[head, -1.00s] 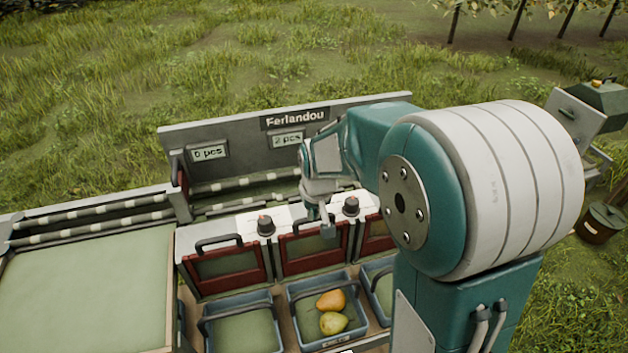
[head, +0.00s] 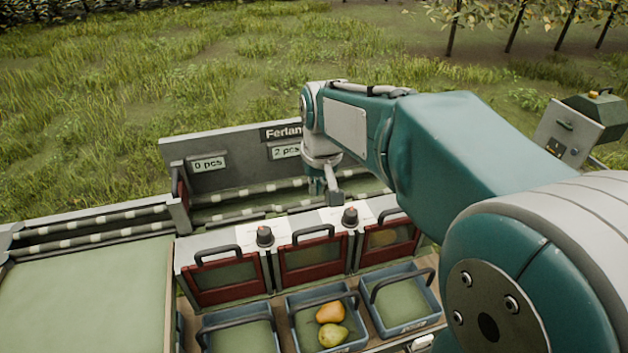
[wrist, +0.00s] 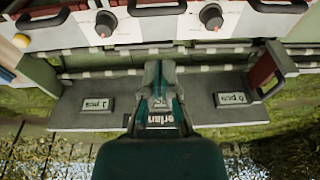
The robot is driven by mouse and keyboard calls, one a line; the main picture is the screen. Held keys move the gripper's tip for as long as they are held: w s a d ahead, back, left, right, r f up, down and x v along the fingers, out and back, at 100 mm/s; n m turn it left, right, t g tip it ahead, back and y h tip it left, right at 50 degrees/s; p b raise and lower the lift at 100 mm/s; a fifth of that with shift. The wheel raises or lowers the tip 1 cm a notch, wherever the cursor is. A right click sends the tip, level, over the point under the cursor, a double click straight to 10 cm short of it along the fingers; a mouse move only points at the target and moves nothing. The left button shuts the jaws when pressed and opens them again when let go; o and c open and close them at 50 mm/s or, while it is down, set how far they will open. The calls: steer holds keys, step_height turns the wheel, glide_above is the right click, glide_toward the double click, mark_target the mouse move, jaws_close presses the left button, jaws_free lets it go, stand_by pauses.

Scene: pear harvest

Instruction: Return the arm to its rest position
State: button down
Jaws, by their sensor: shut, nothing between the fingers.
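My arm reaches out over the sorting machine in the head view. My gripper (head: 331,195) points down above the rollers behind the red-framed doors and holds nothing. In the wrist view my gripper (wrist: 161,68) shows its fingers together in front of the back panel. My own arm hides part of the panel's sign and the machine's right side in the head view.
The middle blue bin (head: 296,322) holds two pears (head: 332,324); the left bin (head: 238,338) and right bin (head: 405,300) look empty. Grass lies behind.

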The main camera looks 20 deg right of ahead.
steer(key=s+t, duration=0.3)
steer(key=s, duration=1.6)
steer(key=shift+r, duration=0.2)
